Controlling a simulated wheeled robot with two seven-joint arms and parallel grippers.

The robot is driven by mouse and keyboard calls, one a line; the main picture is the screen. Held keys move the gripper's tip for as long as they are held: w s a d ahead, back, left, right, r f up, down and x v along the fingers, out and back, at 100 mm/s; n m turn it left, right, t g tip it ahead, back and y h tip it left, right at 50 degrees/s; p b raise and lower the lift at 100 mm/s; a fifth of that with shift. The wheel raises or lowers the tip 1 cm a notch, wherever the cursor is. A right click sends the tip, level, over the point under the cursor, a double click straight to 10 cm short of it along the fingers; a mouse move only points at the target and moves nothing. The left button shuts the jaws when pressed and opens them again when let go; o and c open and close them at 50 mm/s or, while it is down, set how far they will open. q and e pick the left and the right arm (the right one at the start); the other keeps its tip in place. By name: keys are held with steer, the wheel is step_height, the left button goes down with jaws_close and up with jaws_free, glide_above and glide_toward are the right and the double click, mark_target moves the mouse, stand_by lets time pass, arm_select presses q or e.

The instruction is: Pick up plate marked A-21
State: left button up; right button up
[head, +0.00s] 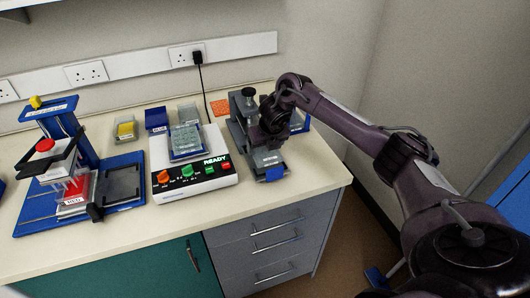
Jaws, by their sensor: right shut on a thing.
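My right gripper (268,138) is over the grey bench device (240,137) at the right of the bench, its arm reaching in from the right. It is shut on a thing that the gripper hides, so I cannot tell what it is. No A-21 marking is readable in the head view. A clear well plate (186,138) sits on the white console with the READY display. A red plate with a small white label (74,194) sits under the blue press at left; its label is too small to read. My left gripper is out of view.
The white console (219,180) has several coloured knobs. The blue press (90,150) stands at left. A yellow-topped box (125,129), a blue box (157,120) and an orange mat (220,107) lie at the back. The bench front (290,192) is clear at right.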

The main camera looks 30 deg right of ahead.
step_height(320, 180, up, 7)
steer(key=shift+w+f, duration=0.1)
steer(key=shift+f, duration=0.1)
step_height(320, 180, up, 11)
steer(key=p, duration=0.6)
glide_above(265, 153)
step_height(265, 153, up, 3)
steer(key=p, duration=0.3)
